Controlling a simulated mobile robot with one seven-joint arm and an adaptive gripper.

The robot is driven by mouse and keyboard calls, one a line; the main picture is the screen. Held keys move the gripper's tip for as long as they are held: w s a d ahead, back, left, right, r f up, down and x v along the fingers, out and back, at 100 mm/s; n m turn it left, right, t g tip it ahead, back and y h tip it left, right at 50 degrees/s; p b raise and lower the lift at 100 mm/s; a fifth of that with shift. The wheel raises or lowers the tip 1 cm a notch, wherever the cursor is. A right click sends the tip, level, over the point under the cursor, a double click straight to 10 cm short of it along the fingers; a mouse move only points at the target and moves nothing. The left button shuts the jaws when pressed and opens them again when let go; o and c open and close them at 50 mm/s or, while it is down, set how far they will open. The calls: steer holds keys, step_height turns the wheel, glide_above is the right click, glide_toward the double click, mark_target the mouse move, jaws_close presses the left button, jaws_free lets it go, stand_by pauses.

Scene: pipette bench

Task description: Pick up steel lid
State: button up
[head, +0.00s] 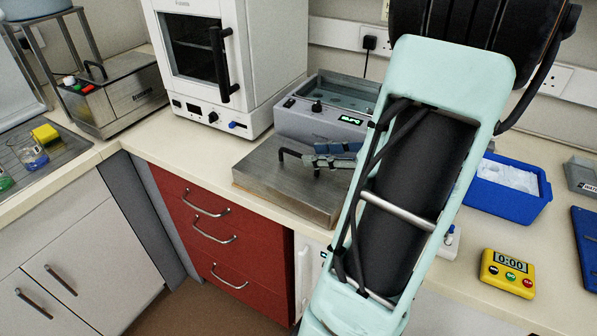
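The steel lid (268,190) is a flat, brushed-metal slab with a dark bar handle (288,153) on top. It lies on the bench in front of the grey water bath (303,122). My gripper (314,159) comes in from the right, low over the lid, with its fingertips at the handle. The fingers overlap the handle's right part and hide it. I cannot tell whether they are closed on the bar or just beside it. My arm covers the lid's right edge.
A white oven (275,60) stands behind left, a steel bath (120,95) farther left. On the right are a blue tray (508,210), a yellow timer (507,273) and a dark blue object (588,245). Red drawers (215,225) are below the bench edge.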

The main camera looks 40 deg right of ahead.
mark_target(298, 155)
steer(key=x, duration=0.5)
steer(key=shift+s+a, duration=0.15)
steer(key=shift+a, duration=0.25)
steer(key=shift+w+f, duration=0.1)
steer(key=shift+w, duration=0.25)
steer(key=shift+a, duration=0.1)
jaws_close()
